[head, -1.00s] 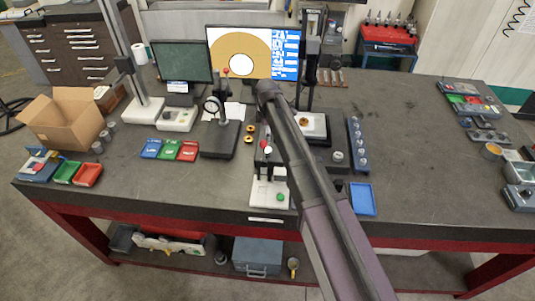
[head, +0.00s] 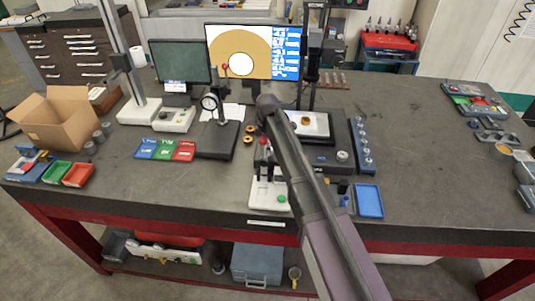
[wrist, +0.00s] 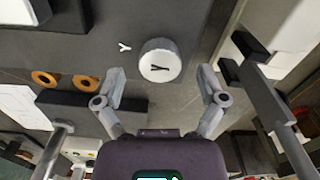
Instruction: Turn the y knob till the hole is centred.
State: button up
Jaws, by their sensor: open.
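In the head view my arm hides the gripper and the knob. The monitor (head: 285,52) shows a tan disc with a white hole (head: 240,64) low in the disc. A brass part (head: 305,121) lies on the white stage (head: 318,128).
Two brass rings (head: 248,139) lie left of my arm. A dial gauge stand (head: 218,140) and a white-based fixture (head: 268,194) stand nearby. A blue tray (head: 368,201) and a blue rack (head: 361,146) are to the right. The bench right of them is mostly clear.

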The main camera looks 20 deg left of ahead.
jog(key=shift+f+b, duration=0.55)
jog(key=shift+f, duration=0.25)
jog(key=c, duration=1.1)
